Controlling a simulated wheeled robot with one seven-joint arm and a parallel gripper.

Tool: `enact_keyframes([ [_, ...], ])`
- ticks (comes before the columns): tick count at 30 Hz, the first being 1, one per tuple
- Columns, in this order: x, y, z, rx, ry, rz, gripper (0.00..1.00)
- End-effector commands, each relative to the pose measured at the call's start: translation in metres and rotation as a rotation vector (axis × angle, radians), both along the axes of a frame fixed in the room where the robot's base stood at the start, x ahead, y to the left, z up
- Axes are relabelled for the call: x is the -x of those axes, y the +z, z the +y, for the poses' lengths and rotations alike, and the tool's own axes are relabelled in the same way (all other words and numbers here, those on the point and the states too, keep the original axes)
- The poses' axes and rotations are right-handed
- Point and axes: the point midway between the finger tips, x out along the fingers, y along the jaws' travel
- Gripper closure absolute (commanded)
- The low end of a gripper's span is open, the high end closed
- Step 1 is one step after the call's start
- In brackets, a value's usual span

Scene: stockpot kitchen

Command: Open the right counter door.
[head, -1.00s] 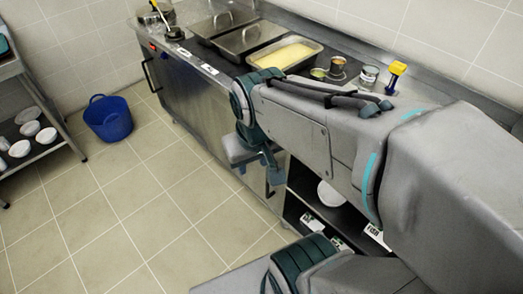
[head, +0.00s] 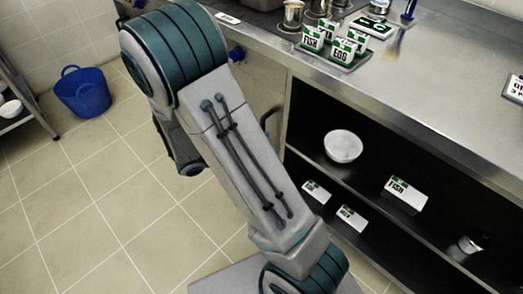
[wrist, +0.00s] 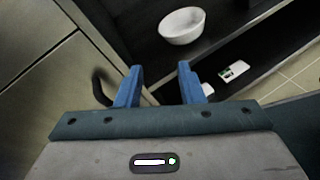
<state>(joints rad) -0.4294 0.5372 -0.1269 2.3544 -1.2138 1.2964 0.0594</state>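The right counter door (head: 256,92) is a steel panel left of the open shelves in the head view, partly behind my arm. It looks shut. Its dark upright handle (head: 268,121) sits near the door's right edge. In the wrist view the door (wrist: 62,75) is at the left, and the dark handle (wrist: 101,88) is just left of my left finger, not between the fingers. My gripper (wrist: 158,68) has its two blue fingers apart with nothing between them. In the head view my arm hides most of the gripper.
Open shelves (head: 440,165) right of the door hold a white bowl (head: 343,146) and labelled cards. Labelled boxes (head: 341,52) and tins stand on the counter top (head: 440,75). A blue tub (head: 82,92) stands on the floor at left, with clear tiles around it.

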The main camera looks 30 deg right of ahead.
Motion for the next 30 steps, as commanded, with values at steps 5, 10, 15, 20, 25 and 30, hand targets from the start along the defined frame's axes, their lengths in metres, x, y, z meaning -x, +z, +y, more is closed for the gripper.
enact_keyframes([
  [5,-0.038,-0.09,0.018,0.2,0.257,0.129,0.65],
  [10,-0.062,-0.138,0.037,0.32,0.442,0.201,0.65],
  [15,-0.072,-0.159,0.047,0.372,0.528,0.229,0.65],
  [20,-0.08,-0.16,0.037,0.379,0.536,0.233,0.65],
  [25,-0.096,-0.162,0.01,0.377,0.533,0.231,0.65],
  [30,-0.115,-0.161,-0.023,0.378,0.533,0.231,0.65],
])
